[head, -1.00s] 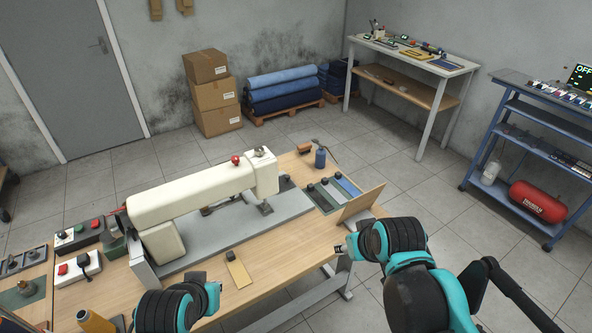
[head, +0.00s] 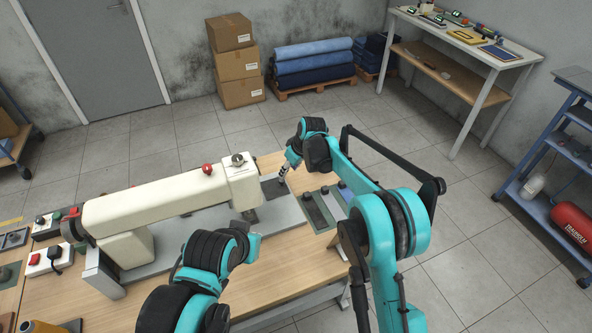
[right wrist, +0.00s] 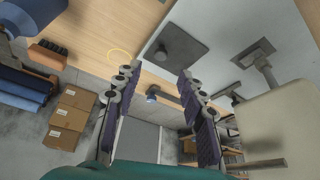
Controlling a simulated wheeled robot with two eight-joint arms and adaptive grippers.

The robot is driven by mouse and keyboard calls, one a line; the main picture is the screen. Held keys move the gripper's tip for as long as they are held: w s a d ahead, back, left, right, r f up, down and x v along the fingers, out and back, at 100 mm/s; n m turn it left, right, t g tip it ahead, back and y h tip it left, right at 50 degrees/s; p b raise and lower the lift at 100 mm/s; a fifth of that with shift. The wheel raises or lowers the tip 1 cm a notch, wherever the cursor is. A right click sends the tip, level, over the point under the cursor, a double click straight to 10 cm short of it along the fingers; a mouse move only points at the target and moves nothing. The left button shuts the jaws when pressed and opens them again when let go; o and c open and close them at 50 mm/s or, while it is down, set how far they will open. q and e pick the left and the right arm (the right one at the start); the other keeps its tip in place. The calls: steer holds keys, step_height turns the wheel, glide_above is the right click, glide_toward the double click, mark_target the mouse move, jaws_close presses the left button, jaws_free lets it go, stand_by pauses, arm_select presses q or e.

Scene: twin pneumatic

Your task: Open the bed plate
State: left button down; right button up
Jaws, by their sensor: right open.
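The bed plate (head: 271,190) is a dark square plate at the right end of the sewing machine's grey bed, partly hidden by my right gripper in the head view. In the right wrist view the bed plate (right wrist: 192,48) appears to lie flat, with a round black knob (right wrist: 178,46) on it. My right gripper (head: 283,173) is beside and above the plate.
The cream sewing machine arm (head: 150,205) spans the bed, with its head (head: 240,182) just left of the plate. Control boxes (head: 45,260) stand at the left. The bare front table (head: 305,248) is partly covered by my arms.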

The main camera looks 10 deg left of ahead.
mark_target(283, 181)
steer(key=b+x, duration=0.2)
steer(key=x, duration=0.6)
steer(key=shift+w+a+f, duration=0.1)
steer(key=shift+a+f, duration=0.1)
steer(key=shift+a, duration=0.05)
